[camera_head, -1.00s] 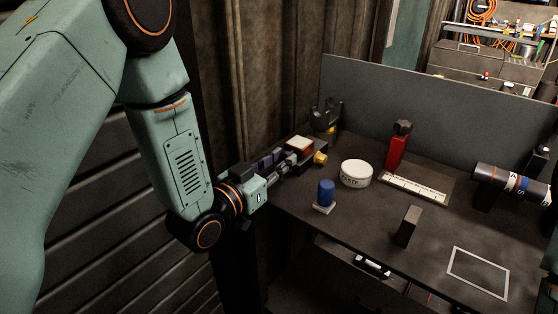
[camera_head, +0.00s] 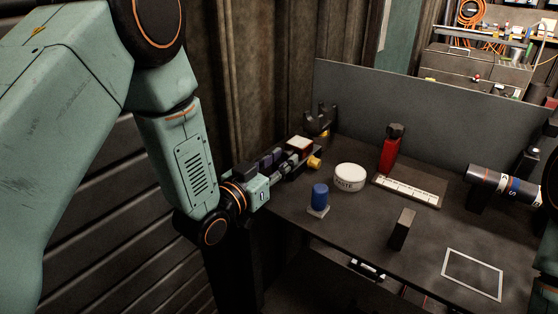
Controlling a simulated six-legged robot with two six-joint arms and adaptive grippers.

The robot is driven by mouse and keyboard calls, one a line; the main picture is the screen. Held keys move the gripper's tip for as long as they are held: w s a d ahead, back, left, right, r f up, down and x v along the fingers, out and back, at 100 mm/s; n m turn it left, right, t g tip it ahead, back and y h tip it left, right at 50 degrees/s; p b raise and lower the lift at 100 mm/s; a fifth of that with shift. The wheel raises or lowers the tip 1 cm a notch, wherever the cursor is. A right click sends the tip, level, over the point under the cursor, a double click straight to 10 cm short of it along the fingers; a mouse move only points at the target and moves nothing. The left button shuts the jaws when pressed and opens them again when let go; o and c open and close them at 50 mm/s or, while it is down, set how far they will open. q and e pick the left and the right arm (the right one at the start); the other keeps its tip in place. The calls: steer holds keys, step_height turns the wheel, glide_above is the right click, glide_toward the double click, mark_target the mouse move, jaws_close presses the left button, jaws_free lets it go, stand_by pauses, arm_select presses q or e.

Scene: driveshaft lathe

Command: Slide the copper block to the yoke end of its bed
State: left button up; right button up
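A block with a pale top and reddish-brown side (camera_head: 299,143) sits on the dark narrow bed at the table's left edge. It may be the copper block, but I cannot be sure at this size. A dark forked yoke (camera_head: 321,117) stands at the far end of the bed. My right gripper is not in view.
On the table are a white paste tin (camera_head: 349,177), a blue cylinder (camera_head: 319,194), a red bottle (camera_head: 390,150), a white scale strip (camera_head: 408,190), a dark upright block (camera_head: 402,229) and a dark banded shaft (camera_head: 503,185). A back panel (camera_head: 430,110) closes the far side.

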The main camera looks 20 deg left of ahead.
arm_select(q)
steer(key=shift+o, duration=1.2)
steer(key=shift+v, duration=3.65)
steer(key=shift+r, duration=0.1)
